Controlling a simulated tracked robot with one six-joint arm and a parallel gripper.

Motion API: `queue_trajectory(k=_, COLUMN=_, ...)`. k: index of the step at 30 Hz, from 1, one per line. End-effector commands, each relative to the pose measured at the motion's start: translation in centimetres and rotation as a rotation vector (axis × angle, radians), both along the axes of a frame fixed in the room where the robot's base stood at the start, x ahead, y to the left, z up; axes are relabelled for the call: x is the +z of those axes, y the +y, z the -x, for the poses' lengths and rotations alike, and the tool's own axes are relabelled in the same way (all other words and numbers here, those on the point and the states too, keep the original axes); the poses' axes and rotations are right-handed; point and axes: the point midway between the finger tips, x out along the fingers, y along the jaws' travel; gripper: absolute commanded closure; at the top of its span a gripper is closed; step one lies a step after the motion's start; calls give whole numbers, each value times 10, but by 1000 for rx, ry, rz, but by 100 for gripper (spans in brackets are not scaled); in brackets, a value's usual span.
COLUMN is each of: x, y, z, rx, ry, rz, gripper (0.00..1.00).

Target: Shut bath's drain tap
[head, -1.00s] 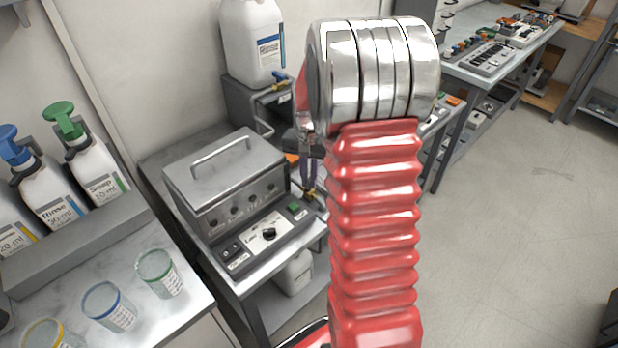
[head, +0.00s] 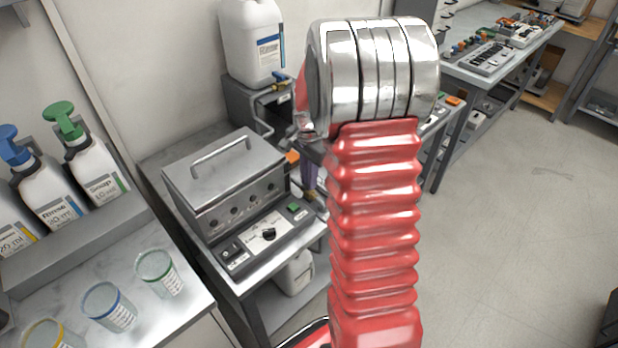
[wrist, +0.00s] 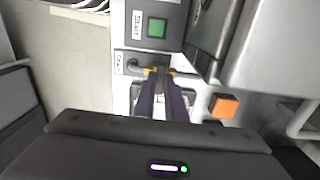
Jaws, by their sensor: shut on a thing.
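The bath is a grey metal box with a lidded top (head: 225,180), on the bench left of my arm in the head view. In the wrist view, its drain tap (wrist: 133,66) is a small metal fitting with yellow parts, beside a small label and below the green Start button. My gripper (wrist: 159,72) has its dark purple fingers shut on the tap; yellow shows on both sides of the fingertips. The fingers hide most of the handle, so its exact angle is unclear. In the head view, my gripper (head: 310,181) is partly hidden behind my red arm.
An orange block (wrist: 223,105) sits close to the right of my fingers. Pump bottles (head: 88,165) and cups (head: 110,307) are at left. Floor at right is clear.

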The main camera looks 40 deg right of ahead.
Motion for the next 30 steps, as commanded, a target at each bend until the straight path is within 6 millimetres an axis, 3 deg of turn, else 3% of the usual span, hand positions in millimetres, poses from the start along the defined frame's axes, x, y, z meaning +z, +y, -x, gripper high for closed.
queue_trajectory(k=8, x=1, y=0, z=-1, rx=-2, ry=-4, rz=0, gripper=100)
queue_trajectory(k=9, x=1, y=0, z=-1, rx=-2, ry=-4, rz=0, gripper=86)
queue_trajectory(k=16, x=0, y=0, z=-1, rx=-1, ry=-2, rz=0, gripper=70)
queue_trajectory(k=25, x=2, y=0, z=0, rx=0, ry=-1, rz=0, gripper=70)
queue_trajectory(k=30, x=14, y=0, z=-1, rx=0, ry=-3, rz=1, gripper=70)
